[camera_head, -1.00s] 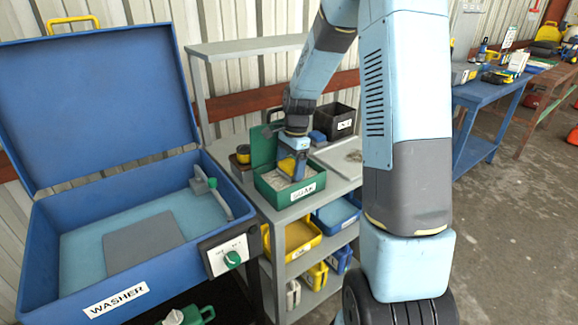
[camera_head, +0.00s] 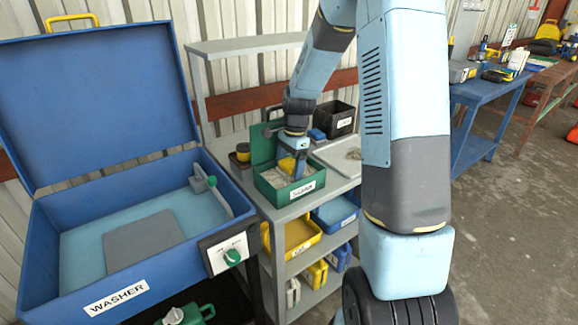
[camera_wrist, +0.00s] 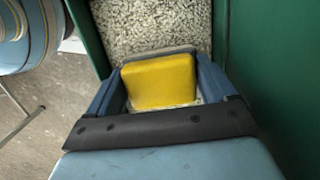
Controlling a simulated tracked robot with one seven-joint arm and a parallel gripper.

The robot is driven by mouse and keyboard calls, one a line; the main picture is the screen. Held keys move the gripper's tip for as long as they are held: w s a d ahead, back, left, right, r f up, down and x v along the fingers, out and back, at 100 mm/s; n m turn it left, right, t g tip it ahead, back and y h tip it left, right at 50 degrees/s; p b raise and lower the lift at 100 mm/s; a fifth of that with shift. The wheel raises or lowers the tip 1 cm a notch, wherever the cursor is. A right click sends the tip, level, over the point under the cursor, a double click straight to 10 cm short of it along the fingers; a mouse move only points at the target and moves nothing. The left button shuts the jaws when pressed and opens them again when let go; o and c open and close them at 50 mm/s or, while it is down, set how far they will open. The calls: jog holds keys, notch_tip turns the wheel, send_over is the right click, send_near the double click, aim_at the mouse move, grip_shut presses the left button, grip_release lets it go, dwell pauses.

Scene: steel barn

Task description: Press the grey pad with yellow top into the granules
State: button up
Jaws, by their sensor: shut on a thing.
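The pad with a yellow top (camera_wrist: 160,84) is between the blue fingers of my gripper (camera_wrist: 165,92) in the wrist view, with a thin grey edge showing at its far side. My gripper is shut on it. Pale granules (camera_wrist: 150,28) fill the green box (camera_head: 283,200) around and beyond the pad. In the head view my gripper (camera_head: 290,168) points down into the box, and the yellow top (camera_head: 287,165) shows beside a finger. The pad's underside is hidden, so I cannot tell how deep it sits in the granules.
The box stands on a grey bench with its green lid (camera_head: 263,143) raised behind. A black bin (camera_head: 333,118) and a pale tray (camera_head: 340,155) are near it. The open blue washer (camera_head: 130,225) stands at left. Yellow and blue bins fill the shelves below.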

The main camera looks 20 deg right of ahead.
aim_at(289, 163)
dwell(0.6)
jog(key=shift+r, duration=3.45)
jog(key=shift+s, duration=0.1)
